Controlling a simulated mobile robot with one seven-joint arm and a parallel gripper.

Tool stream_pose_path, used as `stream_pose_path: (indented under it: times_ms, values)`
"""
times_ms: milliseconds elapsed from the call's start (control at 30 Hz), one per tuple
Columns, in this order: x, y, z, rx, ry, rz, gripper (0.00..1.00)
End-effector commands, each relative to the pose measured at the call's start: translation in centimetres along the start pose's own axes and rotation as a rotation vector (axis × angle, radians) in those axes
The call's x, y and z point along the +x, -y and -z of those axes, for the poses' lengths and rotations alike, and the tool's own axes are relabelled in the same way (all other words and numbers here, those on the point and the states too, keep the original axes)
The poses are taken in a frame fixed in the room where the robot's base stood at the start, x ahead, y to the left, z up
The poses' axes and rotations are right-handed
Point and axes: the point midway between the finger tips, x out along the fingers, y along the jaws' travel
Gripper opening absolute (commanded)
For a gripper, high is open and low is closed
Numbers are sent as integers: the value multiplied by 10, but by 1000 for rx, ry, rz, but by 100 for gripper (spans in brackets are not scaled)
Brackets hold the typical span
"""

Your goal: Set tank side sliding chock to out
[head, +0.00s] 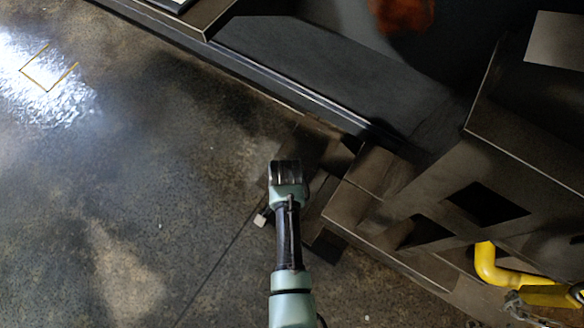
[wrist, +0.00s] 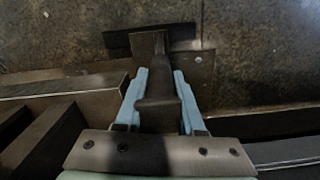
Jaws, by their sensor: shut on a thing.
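In the wrist view, my gripper (wrist: 158,88) has its two pale blue fingers on either side of a dark metal piece, which I take for the tank side sliding chock (wrist: 158,100). The fingers are shut on it. The piece runs up the picture between the fingers towards a dark flat plate (wrist: 120,41). In the head view, my gripper (head: 286,170) is low beside the compactor's dark base. My wrist and the gripper body hide most of the chock there. I cannot read whether it is in or out.
Brown metal framework (head: 368,205) stands right of my gripper, with a yellow pipe (head: 488,268) and a chain (head: 515,303) at the lower right. A long dark rail (head: 290,92) runs along the compactor. The concrete floor (head: 120,170) to the left is clear.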

Motion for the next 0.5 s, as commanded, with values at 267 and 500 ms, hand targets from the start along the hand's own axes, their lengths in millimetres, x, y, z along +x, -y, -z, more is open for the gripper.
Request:
stream_pose_path:
  times_ms: [267, 500]
  values:
    - [-1, 6, -1, -10, -4, 14, 67]
    - [-5, 5, 0, -6, -4, 11, 67]
